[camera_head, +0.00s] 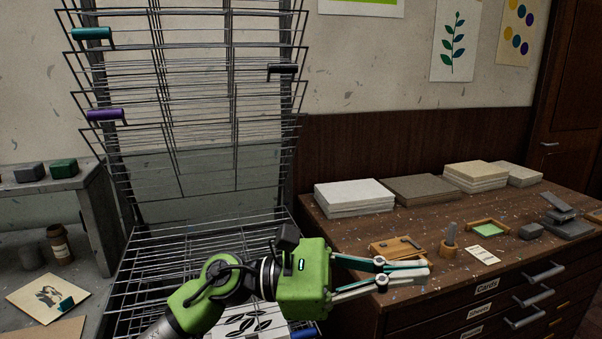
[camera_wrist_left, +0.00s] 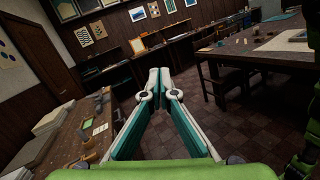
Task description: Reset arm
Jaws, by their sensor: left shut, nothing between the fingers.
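My left gripper (camera_head: 424,275) reaches in from the bottom left in the head view, green with pale fingers pointing right. It is above the front left edge of the dark wooden cabinet (camera_head: 357,245). In the left wrist view my left gripper (camera_wrist_left: 160,72) has its fingertips together, with nothing between them. The wire drying rack (camera_head: 190,110) stands behind and left of the arm, its upper shelves tilted up and a lower shelf lying flat. A sheet with a dark leaf print (camera_head: 248,324) lies low in the rack, partly hidden by my arm. My right gripper is not in view.
Paper stacks (camera_head: 354,196), a wooden block (camera_head: 397,248) and small tools stand on the cabinet. A grey side bench (camera_head: 85,190) is at left. In the left wrist view, a large table (camera_wrist_left: 262,45) stands right, with open floor (camera_wrist_left: 250,135) below it.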

